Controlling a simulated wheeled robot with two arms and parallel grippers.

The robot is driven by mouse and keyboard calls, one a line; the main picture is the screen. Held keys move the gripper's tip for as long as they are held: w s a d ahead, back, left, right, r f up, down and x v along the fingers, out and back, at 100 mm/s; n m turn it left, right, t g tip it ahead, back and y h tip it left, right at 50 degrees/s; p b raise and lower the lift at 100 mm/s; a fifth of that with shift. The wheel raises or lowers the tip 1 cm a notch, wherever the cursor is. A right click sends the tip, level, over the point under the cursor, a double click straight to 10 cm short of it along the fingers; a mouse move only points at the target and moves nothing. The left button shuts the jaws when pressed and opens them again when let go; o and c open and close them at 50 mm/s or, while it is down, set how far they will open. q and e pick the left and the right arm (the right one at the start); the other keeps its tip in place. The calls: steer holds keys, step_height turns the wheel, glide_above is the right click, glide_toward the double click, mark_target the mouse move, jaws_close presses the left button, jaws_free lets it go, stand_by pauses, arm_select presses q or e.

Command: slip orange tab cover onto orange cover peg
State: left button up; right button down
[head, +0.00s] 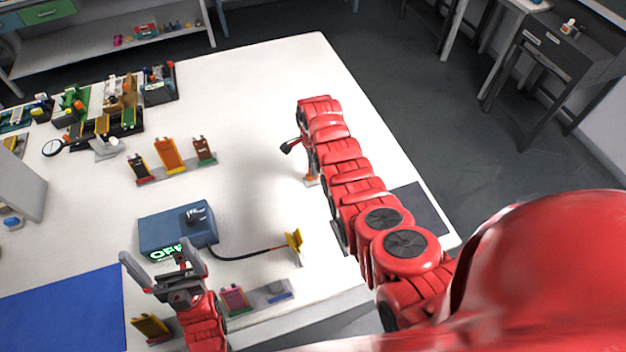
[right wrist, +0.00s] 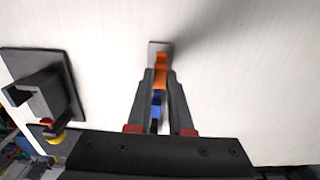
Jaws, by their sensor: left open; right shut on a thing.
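In the right wrist view my right gripper (right wrist: 160,90) is shut on a narrow piece, the orange tab cover (right wrist: 160,80), with a blue part lower between the fingers. An orange upright, likely the orange cover peg (right wrist: 162,58), shows just beyond the fingertips over a small grey base (right wrist: 154,46). I cannot tell whether the cover is around it or only in line with it. In the head view orange shows beside my right arm at the small base (head: 311,180), and the arm hides most of the gripper. My left gripper (head: 163,268) is open and empty at the lower left.
A blue tester box (head: 165,229) has a cable to a yellow clip (head: 294,243). A rack (head: 180,174) of upright cells stands behind it. A second rack (head: 260,297) is near the front edge. A blue mat (head: 70,310) lies front left. White table is clear behind the right arm.

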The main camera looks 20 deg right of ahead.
steer(key=shift+f+b, duration=0.65)
steer(key=shift+f, duration=0.2)
steer(key=c, duration=0.6)
jaws_free()
steer(key=shift+c, duration=0.2)
steer(key=shift+r, duration=0.1)
steer(key=shift+r+p, duration=1.35)
steer(key=shift+r, duration=0.75)
steer(key=shift+r+p, duration=1)
steer(key=shift+r, duration=1.85)
